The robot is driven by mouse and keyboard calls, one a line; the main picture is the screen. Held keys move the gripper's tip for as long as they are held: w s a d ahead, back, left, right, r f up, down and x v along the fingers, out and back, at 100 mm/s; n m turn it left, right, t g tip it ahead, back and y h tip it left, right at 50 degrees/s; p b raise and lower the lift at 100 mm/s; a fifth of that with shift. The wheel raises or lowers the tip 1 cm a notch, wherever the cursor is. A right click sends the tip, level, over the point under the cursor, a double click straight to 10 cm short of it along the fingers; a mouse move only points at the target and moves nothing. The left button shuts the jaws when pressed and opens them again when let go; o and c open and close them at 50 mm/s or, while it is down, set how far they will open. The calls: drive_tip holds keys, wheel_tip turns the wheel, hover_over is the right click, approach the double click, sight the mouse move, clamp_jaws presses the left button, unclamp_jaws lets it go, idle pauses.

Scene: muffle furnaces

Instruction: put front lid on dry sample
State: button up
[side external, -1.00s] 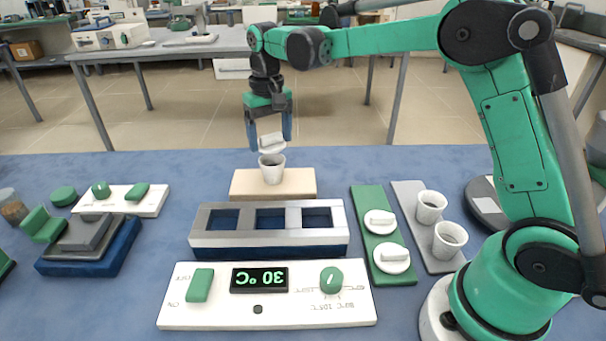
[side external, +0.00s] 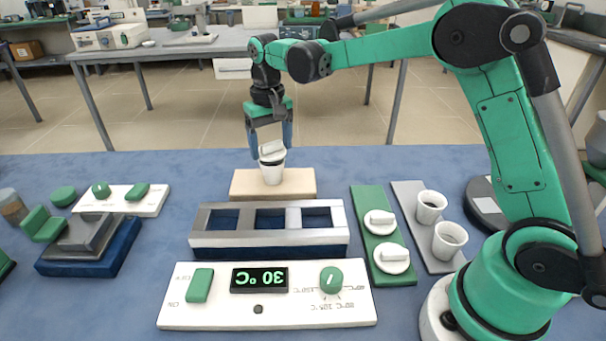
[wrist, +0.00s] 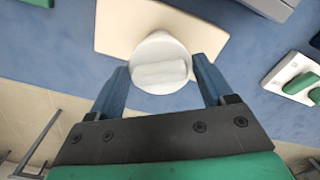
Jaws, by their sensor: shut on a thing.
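A white lid (side external: 272,152) with a raised bar handle is held by my gripper (side external: 271,147), whose blue fingers stand on either side of it. The lid is at the mouth of a white sample cup (side external: 272,174) and looks slightly tilted in the side view. I cannot tell whether it is fully seated. The cup stands upright on a beige block (side external: 240,184). In the wrist view, the lid (wrist: 160,70) lies between the fingertips (wrist: 162,68) and hides nearly all of the cup.
Two more lids lie on a green tray (side external: 364,207). A blue-grey block with three openings (side external: 270,238) and a control panel reading 30 °C (side external: 220,312) are nearer the camera.

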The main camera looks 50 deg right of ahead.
sight(271, 142)
drive_tip(key=shift+f, duration=0.65)
drive_tip(key=o, duration=1.1)
drive_tip(key=shift+o, duration=0.2)
drive_tip(key=shift+r, duration=4)
